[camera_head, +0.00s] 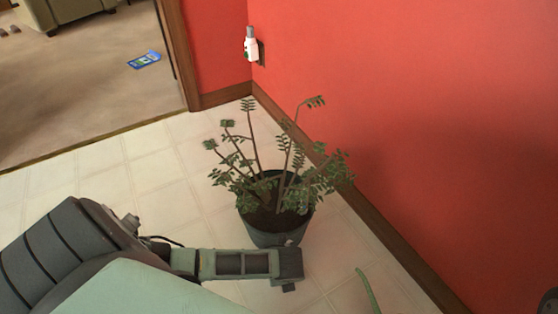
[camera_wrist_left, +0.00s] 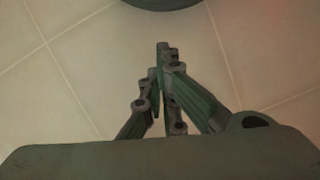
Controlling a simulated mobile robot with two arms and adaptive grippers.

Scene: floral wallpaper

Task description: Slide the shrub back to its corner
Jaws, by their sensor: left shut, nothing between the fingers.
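The shrub (camera_head: 285,175) stands upright in a dark round pot (camera_head: 270,232) on the tile floor, near the red wall on the right. Some leaves overlap the wall's baseboard. The wall corner (camera_head: 252,85) is behind it, with bare tiles between. My left gripper (camera_head: 289,287) is in front of the pot, low in the head view. In the left wrist view its fingers (camera_wrist_left: 163,48) are together with nothing between them. The pot's dark edge (camera_wrist_left: 165,3) shows at the top there, apart from the fingertips. My right gripper is not in view.
A brown baseboard (camera_head: 345,190) runs along the right wall. A white plug-in device (camera_head: 250,43) is on the wall near the corner. A doorway at left opens onto carpet (camera_head: 80,95) with a blue item (camera_head: 144,60). A thin green curved thing (camera_head: 368,291) shows at lower right.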

